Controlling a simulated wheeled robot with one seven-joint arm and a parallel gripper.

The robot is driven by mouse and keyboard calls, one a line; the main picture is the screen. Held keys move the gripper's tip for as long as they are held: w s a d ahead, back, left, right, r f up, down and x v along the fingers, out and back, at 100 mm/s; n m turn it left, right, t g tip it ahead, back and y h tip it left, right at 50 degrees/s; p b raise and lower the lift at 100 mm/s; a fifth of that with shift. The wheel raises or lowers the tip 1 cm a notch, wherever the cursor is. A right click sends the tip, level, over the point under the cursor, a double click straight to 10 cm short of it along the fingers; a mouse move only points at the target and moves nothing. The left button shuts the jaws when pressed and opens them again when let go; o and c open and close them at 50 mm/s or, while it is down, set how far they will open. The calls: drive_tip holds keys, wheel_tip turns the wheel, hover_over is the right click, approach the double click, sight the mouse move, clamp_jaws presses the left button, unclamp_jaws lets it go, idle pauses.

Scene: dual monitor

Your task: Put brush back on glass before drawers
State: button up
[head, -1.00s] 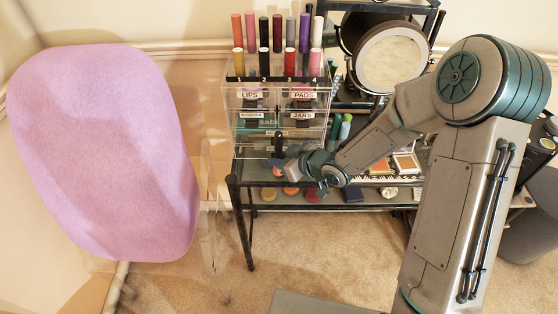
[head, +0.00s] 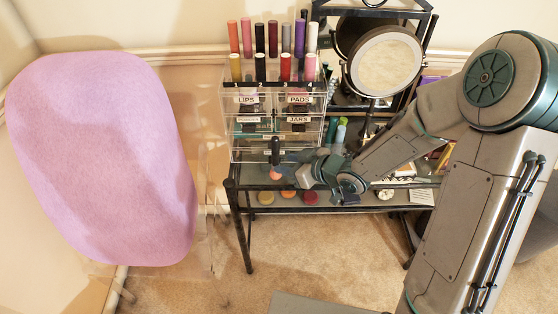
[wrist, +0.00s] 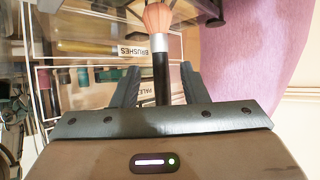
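A brush with peach bristles (wrist: 158,17), a pale ferrule and a black handle (wrist: 161,75) shows in the wrist view. My gripper (wrist: 160,80) has one finger on either side of the handle, with a visible gap on both sides. In the head view my gripper (head: 300,170) is low over the table, in front of the drawers. A peach spot (head: 276,174) at its left may be the bristles. The glass table top (head: 250,176) lies in front of the clear drawers (head: 247,125). Whether the brush touches the glass cannot be told.
Lipstick-like tubes (head: 272,40) stand on the drawers. A round mirror (head: 388,65) and green tubes (head: 340,131) are behind my arm. Small round items (head: 288,195) lie on the lower shelf. A pink chair (head: 105,155) stands left; carpet in front is free.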

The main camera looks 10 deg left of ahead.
drive_tip(key=s+d+r+m+t+h+p, duration=0.1)
drive_tip(key=d+r+m+h, duration=0.3)
drive_tip(key=d, duration=0.7)
drive_tip(key=s+d+r+m+t+h, duration=0.1)
drive_tip(key=d+r+m+h, duration=0.35)
drive_tip(key=d, duration=0.75)
drive_tip(key=s+d+r+m+g+h, duration=0.1)
drive_tip(key=s+r+m+g, duration=0.1)
drive_tip(key=s, duration=0.5)
drive_tip(key=s+r+m+g+h, duration=0.1)
drive_tip(key=s+r, duration=0.3)
drive_tip(key=s, duration=0.4)
drive_tip(key=shift+s+d+r+m+g, duration=0.2)
drive_tip(key=shift+d+r+m+g, duration=0.2)
drive_tip(key=shift+m+g, duration=0.35)
